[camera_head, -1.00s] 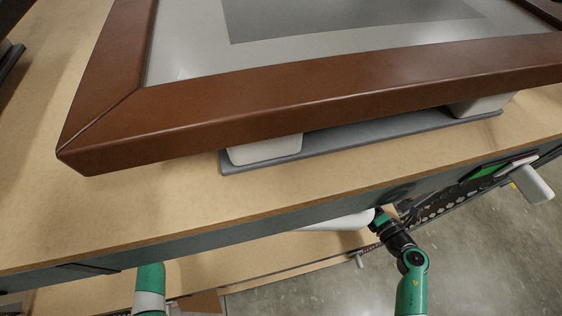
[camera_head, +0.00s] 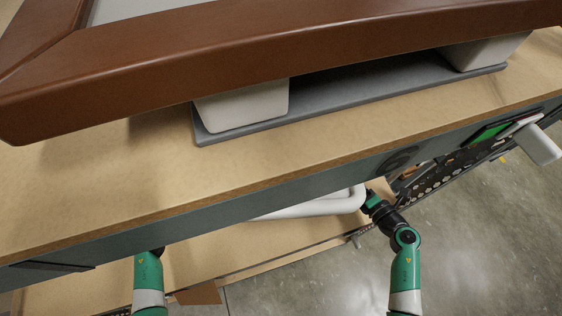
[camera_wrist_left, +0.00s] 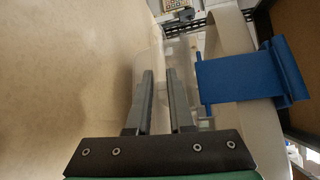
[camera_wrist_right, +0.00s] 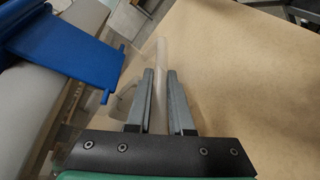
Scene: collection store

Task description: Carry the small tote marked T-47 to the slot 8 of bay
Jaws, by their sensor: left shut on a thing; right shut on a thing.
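A clear-walled tote (camera_wrist_left: 150,65) with a blue latch (camera_wrist_left: 245,78) beside a pale rounded part shows in the left wrist view. My left gripper (camera_wrist_left: 158,75) is shut on its clear wall. In the right wrist view my right gripper (camera_wrist_right: 164,72) is shut on another stretch of clear wall (camera_wrist_right: 161,58), with a blue latch (camera_wrist_right: 65,45) to the left. In the head view a pale rounded edge (camera_head: 318,207), apparently the tote's, shows below the upper shelf beside my right wrist. The upper shelf hides my left gripper and most of the tote there.
A large brown-framed picture (camera_head: 230,62) rests on white blocks (camera_head: 243,105) and a grey board (camera_head: 345,95) on the upper wooden shelf (camera_head: 100,190). A lower wooden surface (camera_head: 225,250) lies beneath. Concrete floor (camera_head: 470,230) is open at right.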

